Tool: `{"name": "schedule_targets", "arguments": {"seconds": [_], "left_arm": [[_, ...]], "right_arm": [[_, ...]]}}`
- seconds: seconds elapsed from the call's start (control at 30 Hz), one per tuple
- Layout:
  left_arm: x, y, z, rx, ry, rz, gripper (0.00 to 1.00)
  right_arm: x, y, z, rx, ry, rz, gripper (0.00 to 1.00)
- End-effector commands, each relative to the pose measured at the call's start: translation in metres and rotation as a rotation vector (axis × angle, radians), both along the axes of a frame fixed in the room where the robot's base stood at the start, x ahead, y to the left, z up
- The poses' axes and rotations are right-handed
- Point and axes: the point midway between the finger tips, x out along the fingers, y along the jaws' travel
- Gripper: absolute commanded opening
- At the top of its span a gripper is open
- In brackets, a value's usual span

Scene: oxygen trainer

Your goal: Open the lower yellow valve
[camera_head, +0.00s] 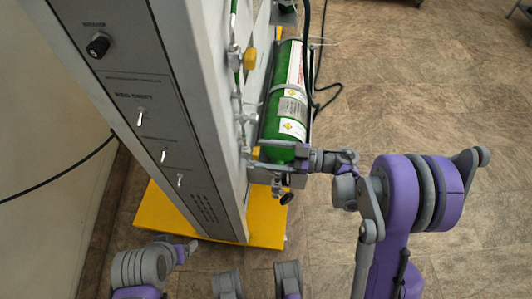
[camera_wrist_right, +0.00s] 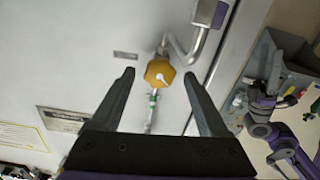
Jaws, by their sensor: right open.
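The lower yellow valve (camera_wrist_right: 159,72) is a faceted knob on the grey panel. In the right wrist view it sits between the tips of my right gripper (camera_wrist_right: 159,75), with a gap on each side. The fingers are spread and hold nothing. In the head view my right gripper (camera_head: 272,163) is at the lower end of the green cylinder, pointing left at the panel. A small bit of the lower valve (camera_head: 256,152) shows there, mostly hidden. My left arm is low at the left; its gripper (camera_head: 190,247) shows too little to tell its state.
An upper yellow valve (camera_head: 250,59) is on the same panel side. The green cylinder (camera_head: 281,130) stands close beside my right gripper. The grey cabinet (camera_head: 215,150) rests on a yellow base (camera_head: 165,213). Dark hoses hang behind the cylinder. Open tiled floor (camera_head: 420,80) lies to the right.

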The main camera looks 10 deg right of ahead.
Motion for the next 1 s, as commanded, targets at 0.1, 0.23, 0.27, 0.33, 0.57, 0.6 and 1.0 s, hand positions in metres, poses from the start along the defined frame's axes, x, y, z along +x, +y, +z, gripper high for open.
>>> {"name": "schedule_targets", "arguments": {"seconds": [0.1,0.23,0.27,0.33,0.57,0.6,1.0], "left_arm": [[0.0,0.0,0.0001,0.0,0.0,0.0,0.78],[0.0,0.0,0.0001,0.0,0.0,0.0,0.78],[0.0,0.0,0.0001,0.0,0.0,0.0,0.78],[0.0,0.0,0.0001,0.0,0.0,0.0,0.78],[0.0,0.0,0.0001,0.0,0.0,0.0,0.78],[0.0,0.0,0.0001,0.0,0.0,0.0,0.78],[0.0001,0.0,-0.0008,0.0,0.0,0.0,0.78]], "right_arm": [[0.0001,0.0001,0.0001,0.0,0.0,0.0,0.78],[0.0001,-0.0001,0.0001,0.0,0.0,-0.001,0.69],[0.0001,-0.0001,0.0001,0.0,0.0,-0.001,0.64],[0.0,-0.0002,0.0001,0.0,0.0,-0.001,0.51],[0.0,-0.0003,0.0,0.0,0.0,-0.001,0.1],[0.0,-0.0003,0.0,0.0,0.0,-0.001,0.03],[0.0,-0.0004,-0.0003,-0.019,-0.06,-0.001,0.0]]}}
